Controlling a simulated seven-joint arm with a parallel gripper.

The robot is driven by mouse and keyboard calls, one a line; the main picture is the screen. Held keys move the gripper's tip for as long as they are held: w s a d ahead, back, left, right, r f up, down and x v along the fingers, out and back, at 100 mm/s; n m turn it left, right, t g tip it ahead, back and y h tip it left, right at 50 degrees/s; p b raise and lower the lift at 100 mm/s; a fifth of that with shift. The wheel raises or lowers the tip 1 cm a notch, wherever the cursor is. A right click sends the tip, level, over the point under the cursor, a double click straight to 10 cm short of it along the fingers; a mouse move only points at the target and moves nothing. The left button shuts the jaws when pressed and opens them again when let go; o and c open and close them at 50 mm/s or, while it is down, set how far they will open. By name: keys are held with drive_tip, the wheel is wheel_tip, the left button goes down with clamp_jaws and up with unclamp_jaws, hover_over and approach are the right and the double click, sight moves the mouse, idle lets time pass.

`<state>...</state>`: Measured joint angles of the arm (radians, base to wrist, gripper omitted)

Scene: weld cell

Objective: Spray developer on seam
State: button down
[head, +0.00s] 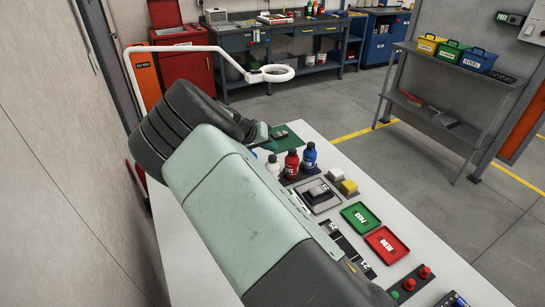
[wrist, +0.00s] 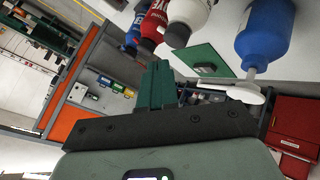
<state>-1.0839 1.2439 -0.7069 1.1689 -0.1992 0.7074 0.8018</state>
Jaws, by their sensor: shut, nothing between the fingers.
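A white bottle (head: 273,167), a red bottle (head: 291,164) and a blue bottle (head: 309,156) stand in a row on the white table; their labels are too small to read. In the tilted wrist view the white bottle (wrist: 187,17) is nearest of these. Another blue bottle (wrist: 264,30), with a white nozzle, is at the upper right there. My gripper (wrist: 160,72) is shut and empty, apart from the bottles. A green mat (wrist: 210,57) with a small dark piece (wrist: 205,69) lies beyond its fingertips. I cannot make out a seam. My arm hides much of the table in the head view.
A dark tray with a grey metal piece (head: 318,196), yellow and white blocks (head: 348,187), a green tray (head: 360,217) and a red tray (head: 387,244) lie along the table. A white ring lamp (head: 272,73) hangs behind. Buttons (head: 425,272) sit at the near end.

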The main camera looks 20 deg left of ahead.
sight(270, 158)
drive_tip(key=shift+r, duration=2.2)
idle(0.7)
wheel_tip(270, 158, up, 4)
drive_tip(key=shift+f, duration=0.1)
drive_tip(key=shift+f, duration=0.15)
drive_tip(key=shift+f, duration=4.25)
drive_tip(key=shift+f, duration=0.1)
drive_tip(key=shift+f, duration=0.35)
